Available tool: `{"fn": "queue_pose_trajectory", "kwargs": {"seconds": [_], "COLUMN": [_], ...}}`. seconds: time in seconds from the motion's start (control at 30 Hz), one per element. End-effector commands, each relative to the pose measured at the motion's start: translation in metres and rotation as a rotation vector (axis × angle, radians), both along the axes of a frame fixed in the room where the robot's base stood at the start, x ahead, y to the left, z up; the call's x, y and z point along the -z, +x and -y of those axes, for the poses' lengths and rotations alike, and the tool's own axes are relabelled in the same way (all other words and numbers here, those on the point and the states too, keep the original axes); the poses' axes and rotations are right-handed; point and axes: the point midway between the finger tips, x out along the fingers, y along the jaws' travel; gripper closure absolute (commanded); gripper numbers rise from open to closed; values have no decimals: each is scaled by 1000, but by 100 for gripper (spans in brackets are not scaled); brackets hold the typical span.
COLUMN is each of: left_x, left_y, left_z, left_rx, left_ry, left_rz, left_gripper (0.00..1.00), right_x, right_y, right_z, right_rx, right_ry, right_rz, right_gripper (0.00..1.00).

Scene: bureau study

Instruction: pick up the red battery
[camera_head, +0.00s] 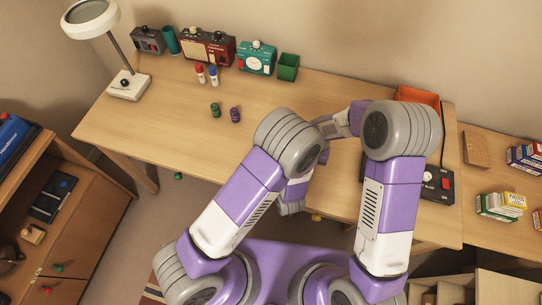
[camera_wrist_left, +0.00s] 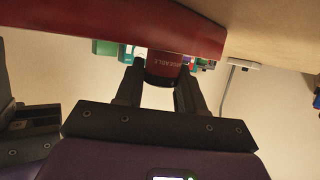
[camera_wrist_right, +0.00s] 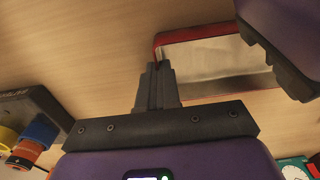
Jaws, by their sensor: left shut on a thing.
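The red battery (camera_wrist_left: 165,66), with white lettering and a dark end, shows in the left wrist view. My left gripper (camera_wrist_left: 160,82) is shut on it, one finger on each side. In the right wrist view my right gripper (camera_wrist_right: 157,75) has its fingers together, close to the corner of a red-rimmed tray (camera_wrist_right: 200,37). I cannot tell whether they touch the rim. Part of my left gripper (camera_wrist_right: 275,55) shows at the upper right there. In the head view my arms hide both grippers and the red battery.
A broad red surface (camera_wrist_left: 100,22) lies just above the battery in the left wrist view. On the desk (camera_head: 165,105) stand green (camera_head: 215,109) and purple (camera_head: 235,114) batteries, a lamp (camera_head: 127,84) and radios along the wall. A black box with a red switch (camera_head: 446,184) is at the right.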

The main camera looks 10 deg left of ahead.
Motion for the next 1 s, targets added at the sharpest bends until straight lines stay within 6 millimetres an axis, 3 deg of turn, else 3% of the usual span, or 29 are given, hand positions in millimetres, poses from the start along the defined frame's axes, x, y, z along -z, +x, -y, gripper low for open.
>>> {"fn": "queue_pose_trajectory", "kwargs": {"seconds": [0.5,0.7,1.0], "left_x": [-81,-95,-97], "left_y": [0,0,0], "left_z": [0,0,0], "left_rx": [-1,1,0], "left_ry": [-3,0,1], "left_rz": [3,2,1], "left_gripper": [96,96,96], "right_x": [0,0,0], "right_y": [0,0,0], "right_z": [0,0,0], "right_rx": [0,0,0], "right_ry": [0,0,0], "right_rz": [0,0,0], "right_gripper": [100,100,100]}}
